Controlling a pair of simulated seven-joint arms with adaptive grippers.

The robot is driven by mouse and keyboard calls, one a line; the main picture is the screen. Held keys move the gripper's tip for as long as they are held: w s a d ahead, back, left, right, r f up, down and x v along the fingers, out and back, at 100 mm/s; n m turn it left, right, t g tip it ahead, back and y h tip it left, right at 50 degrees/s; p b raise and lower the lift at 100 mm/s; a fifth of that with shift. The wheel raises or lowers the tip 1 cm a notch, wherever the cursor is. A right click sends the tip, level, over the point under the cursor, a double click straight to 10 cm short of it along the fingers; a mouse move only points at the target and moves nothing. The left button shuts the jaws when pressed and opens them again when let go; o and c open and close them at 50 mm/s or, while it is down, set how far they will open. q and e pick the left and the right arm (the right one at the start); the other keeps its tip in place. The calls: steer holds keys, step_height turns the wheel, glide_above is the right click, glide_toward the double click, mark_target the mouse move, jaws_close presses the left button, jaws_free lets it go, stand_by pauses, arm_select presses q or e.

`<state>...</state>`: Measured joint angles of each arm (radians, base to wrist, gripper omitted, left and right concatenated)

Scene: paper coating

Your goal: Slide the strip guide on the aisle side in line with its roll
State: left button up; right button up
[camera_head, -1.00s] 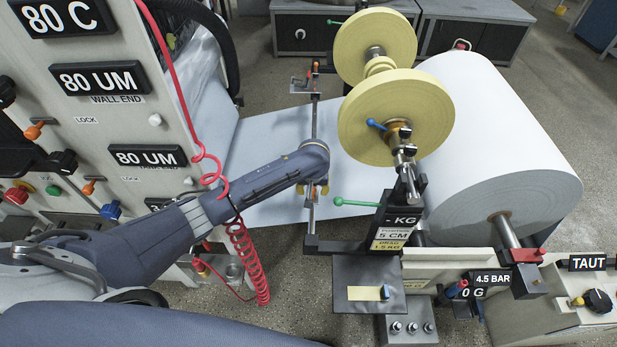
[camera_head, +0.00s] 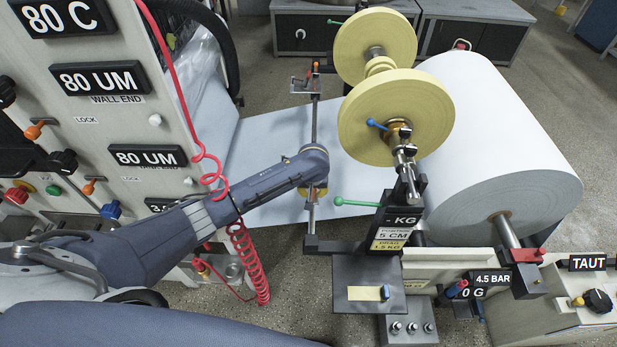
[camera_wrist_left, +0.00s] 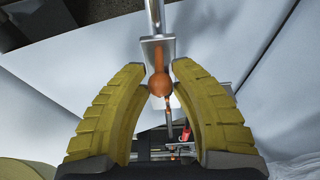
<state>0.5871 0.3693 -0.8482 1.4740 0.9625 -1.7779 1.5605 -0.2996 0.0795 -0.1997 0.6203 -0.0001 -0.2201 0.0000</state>
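The strip guide on the near side is mostly hidden under my left wrist in the head view. In the left wrist view, an orange round knob (camera_wrist_left: 160,85) on a small metal plate (camera_wrist_left: 158,50) shows between my fingers. My left gripper (camera_wrist_left: 158,66) has its yellow ridged fingers apart on either side of the knob, with gaps visible. In the head view the left gripper (camera_head: 312,190) is over the guide rod (camera_head: 316,118). The near yellow roll (camera_head: 395,117) stands right of the rod, the far yellow roll (camera_head: 362,45) behind it. My right gripper is out of view.
A far guide with an orange knob (camera_head: 314,70) sits on the rod's far end. Green-knobbed levers (camera_head: 340,201) and a black bracket (camera_head: 335,246) are close by. A red coiled hose (camera_head: 247,262) hangs near my left arm. A large white roll (camera_head: 510,150) stands right.

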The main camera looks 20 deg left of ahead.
arm_select(q)
jaws_close()
steer(key=shift+s+d, duration=0.3)
steer(key=shift+s, duration=0.7)
steer(key=shift+s+d, duration=0.25)
steer(key=shift+s, duration=0.8)
steer(key=shift+s+d, duration=0.3)
steer(key=shift+s, duration=0.7)
steer(key=o, duration=0.6)
jaws_free()
steer(key=shift+r, duration=0.1)
steer(key=shift+v, duration=8.05)
